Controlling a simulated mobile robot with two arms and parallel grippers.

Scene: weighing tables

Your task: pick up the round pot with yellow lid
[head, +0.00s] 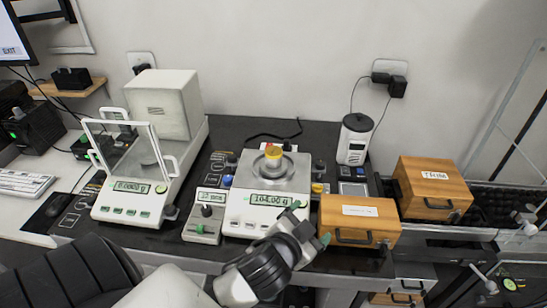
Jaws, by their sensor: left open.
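A small round pot with a yellow lid (273,153) stands on the pan of the middle balance (247,213), whose display seems to read 104.00 g. Another small yellow-topped item (318,188) is at the balance's right side, beside the wooden box; its shape is too small to tell. My left gripper (312,223) is open and empty, in front of the balance's right front corner and the wooden box, nearer to me than the pot and apart from it. My right gripper is not in view.
A wooden box (361,233) stands right of the balance, and a second box (431,177) farther right. A balance with a glass shield (122,203) is at the left. A small control unit (205,217) stands between the balances. A white device (354,140) stands behind.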

